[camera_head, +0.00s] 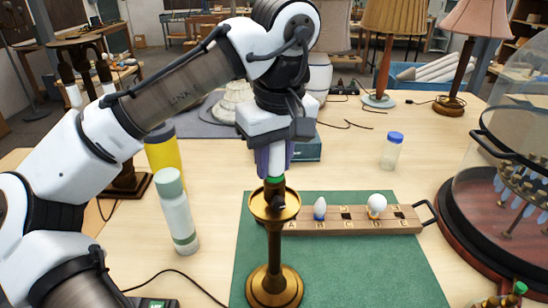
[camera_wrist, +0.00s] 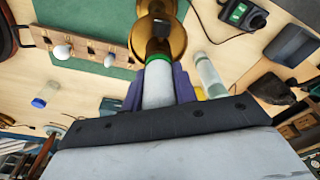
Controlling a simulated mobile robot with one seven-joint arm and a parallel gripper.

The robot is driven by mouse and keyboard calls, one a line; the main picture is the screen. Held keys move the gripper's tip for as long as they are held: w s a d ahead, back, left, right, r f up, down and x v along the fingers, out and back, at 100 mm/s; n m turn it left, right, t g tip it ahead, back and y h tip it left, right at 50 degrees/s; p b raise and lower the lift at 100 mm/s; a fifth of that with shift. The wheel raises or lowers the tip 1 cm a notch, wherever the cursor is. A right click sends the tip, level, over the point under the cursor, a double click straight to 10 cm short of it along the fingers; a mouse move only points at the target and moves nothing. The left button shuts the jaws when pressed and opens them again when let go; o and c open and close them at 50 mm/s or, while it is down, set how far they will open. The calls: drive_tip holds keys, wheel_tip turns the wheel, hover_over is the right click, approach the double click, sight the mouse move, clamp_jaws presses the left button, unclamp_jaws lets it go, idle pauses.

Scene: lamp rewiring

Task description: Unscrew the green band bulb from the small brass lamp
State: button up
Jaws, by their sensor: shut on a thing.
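The small brass lamp (camera_head: 273,255) stands upright on the green mat (camera_head: 345,275), with a wide cup at its top. The green band bulb (camera_head: 275,181) is upright at the lamp's cup, its green band just above the dark socket. I cannot tell how far its base sits in the socket. My gripper (camera_head: 274,163) points down from above with its purple fingers shut on the bulb's white glass. In the wrist view the bulb (camera_wrist: 158,88) lies between the fingers, with its green band against the brass lamp (camera_wrist: 161,38).
A lettered wooden rack (camera_head: 345,226) right of the lamp holds a blue-banded bulb (camera_head: 320,208) and a round white bulb (camera_head: 376,203). A green-capped bottle (camera_head: 177,212) stands left, a blue-capped jar (camera_head: 392,152) behind, and a glass dome (camera_head: 520,160) at right. The mat's front right is clear.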

drive_tip(key=n, duration=0.8)
drive_tip(key=shift+s+g+y, duration=0.1)
drive_tip(key=shift+g+y, duration=0.2)
drive_tip(key=shift+g, duration=0.1)
drive_tip(key=o, duration=1)
